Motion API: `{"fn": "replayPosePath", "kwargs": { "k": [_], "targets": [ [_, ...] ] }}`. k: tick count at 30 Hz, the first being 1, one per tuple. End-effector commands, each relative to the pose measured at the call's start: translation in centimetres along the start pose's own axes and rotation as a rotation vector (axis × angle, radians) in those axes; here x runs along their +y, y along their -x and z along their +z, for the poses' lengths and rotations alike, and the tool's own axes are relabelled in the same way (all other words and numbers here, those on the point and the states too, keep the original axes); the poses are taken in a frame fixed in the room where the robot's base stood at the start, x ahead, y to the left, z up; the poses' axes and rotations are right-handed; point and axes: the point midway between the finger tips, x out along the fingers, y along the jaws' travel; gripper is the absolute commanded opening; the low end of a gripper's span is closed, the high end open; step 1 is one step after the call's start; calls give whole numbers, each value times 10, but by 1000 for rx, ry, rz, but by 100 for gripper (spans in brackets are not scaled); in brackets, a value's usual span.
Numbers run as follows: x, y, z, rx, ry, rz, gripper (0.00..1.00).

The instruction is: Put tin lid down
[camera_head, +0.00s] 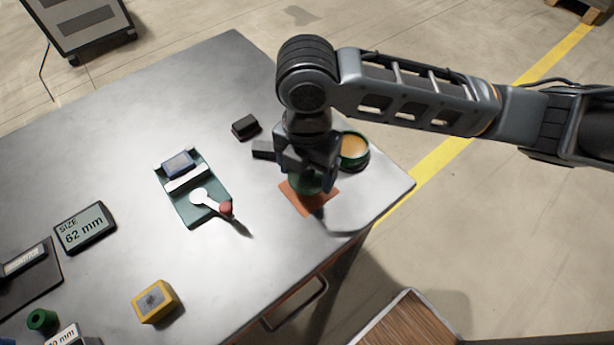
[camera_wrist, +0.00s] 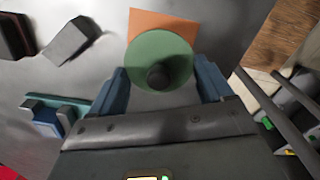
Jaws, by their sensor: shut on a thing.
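The green tin lid (camera_wrist: 143,58), round with a dark knob, is between the blue fingers of my gripper (camera_wrist: 162,78) in the wrist view. My gripper is shut on it. In the head view the lid (camera_head: 304,183) shows partly below my gripper (camera_head: 310,176), over an orange square mat (camera_head: 313,204). The mat also shows behind the lid in the wrist view (camera_wrist: 165,20). Whether the lid touches the mat is not clear. The open green tin (camera_head: 354,151), with light orange contents, stands just right of my gripper, partly hidden by it.
A green tray (camera_head: 202,217) with a white spoon-like tool lies left of the mat. A small black block (camera_head: 246,127) sits behind. A size display (camera_head: 85,228) and a yellow box (camera_head: 155,301) are farther left. The table's right edge is close to the tin.

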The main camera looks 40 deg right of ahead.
Motion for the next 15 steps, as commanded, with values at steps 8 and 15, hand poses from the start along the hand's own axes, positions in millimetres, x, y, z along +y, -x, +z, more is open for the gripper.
{"fn": "replayPosePath", "kwargs": {
  "k": [8, 15],
  "targets": [
    [0, -29, 0, 2, -4, -3, 50],
    [1, -40, 0, 0, -1, 0, 50]
  ]
}}
